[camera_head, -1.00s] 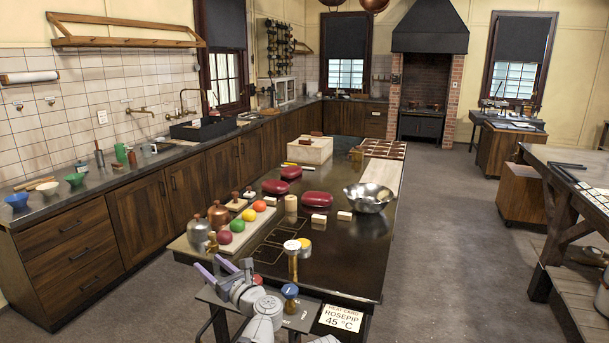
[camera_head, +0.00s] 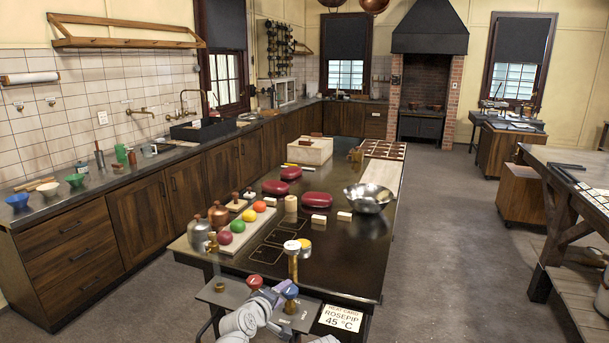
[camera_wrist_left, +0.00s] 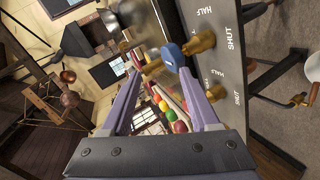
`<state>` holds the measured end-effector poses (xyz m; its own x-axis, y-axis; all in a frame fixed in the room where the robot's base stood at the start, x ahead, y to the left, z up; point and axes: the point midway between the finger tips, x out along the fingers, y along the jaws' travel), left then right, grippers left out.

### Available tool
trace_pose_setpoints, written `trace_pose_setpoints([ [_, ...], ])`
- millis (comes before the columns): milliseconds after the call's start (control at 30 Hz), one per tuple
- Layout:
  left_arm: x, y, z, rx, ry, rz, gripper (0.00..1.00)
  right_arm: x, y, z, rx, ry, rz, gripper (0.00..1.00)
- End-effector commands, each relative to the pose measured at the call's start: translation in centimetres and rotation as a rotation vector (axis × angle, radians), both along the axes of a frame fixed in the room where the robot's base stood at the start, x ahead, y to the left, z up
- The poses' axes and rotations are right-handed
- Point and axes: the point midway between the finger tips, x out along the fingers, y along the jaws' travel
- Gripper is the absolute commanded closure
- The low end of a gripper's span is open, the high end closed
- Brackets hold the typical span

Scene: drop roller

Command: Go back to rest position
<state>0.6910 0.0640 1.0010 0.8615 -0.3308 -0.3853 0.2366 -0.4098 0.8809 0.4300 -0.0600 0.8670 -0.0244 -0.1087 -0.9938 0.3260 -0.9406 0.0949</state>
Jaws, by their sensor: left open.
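My left gripper (camera_head: 272,290) is at the near end of the dark table, low over the grey panel. Its purple fingers are spread and empty, and they also show in the left wrist view (camera_wrist_left: 158,72). A blue knob (camera_head: 290,291) on a brass valve stands beside the fingertips. In the wrist view the blue knob (camera_wrist_left: 172,54) appears near the right fingertip; I cannot tell whether they touch. A red knob (camera_head: 254,282) stands to the left on the panel. My right gripper is out of view.
The grey panel (camera_head: 222,296) bears HALF and SHUT labels in the wrist view. The dark table (camera_head: 340,262) holds coloured balls, copper and metal bottles, red oval items and a steel bowl (camera_head: 369,197).

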Motion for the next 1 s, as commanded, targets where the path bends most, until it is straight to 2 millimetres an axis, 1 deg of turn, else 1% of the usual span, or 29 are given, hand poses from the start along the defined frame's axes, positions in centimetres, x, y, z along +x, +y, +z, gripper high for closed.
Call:
trace_pose_setpoints([
  [33, -1.8, 0.3, -2.2, 0.130, 0.068, -0.079, 0.38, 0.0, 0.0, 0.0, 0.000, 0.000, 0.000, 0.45],
  [67, -2.8, 0.5, -3.5, 0.206, 0.112, -0.130, 0.38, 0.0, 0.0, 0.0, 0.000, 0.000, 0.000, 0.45],
  [100, -4.3, 1.1, -5.2, 0.304, 0.170, -0.196, 0.38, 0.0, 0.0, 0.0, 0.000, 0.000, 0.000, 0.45],
  [167, -6.5, 2.0, -7.4, 0.430, 0.255, -0.287, 0.38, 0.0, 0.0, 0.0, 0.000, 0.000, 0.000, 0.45],
  [200, -7.9, 2.8, -8.5, 0.502, 0.306, -0.341, 0.38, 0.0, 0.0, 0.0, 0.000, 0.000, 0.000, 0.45],
  [300, -11.1, 4.7, -10.7, 0.644, 0.426, -0.460, 0.38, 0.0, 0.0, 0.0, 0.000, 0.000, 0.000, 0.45],
  [400, -14.0, 6.6, -12.1, 0.747, 0.534, -0.558, 0.38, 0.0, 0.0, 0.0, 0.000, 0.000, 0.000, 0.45],
  [500, -16.7, 8.3, -12.9, 0.827, 0.632, -0.644, 0.38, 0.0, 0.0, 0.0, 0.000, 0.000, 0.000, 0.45],
  [667, -20.6, 11.0, -13.5, 0.917, 0.782, -0.768, 0.38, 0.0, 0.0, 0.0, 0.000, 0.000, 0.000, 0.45],
  [700, -20.7, 9.6, -13.3, 0.929, 0.772, -0.793, 0.38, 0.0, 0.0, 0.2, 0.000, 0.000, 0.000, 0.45],
  [867, -22.0, 6.3, -12.9, 0.980, 0.773, -0.875, 0.38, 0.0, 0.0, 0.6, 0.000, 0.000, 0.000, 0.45],
  [1000, -23.5, 3.6, -12.5, 1.031, 0.774, -0.951, 0.38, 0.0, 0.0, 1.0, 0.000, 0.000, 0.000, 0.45],
])
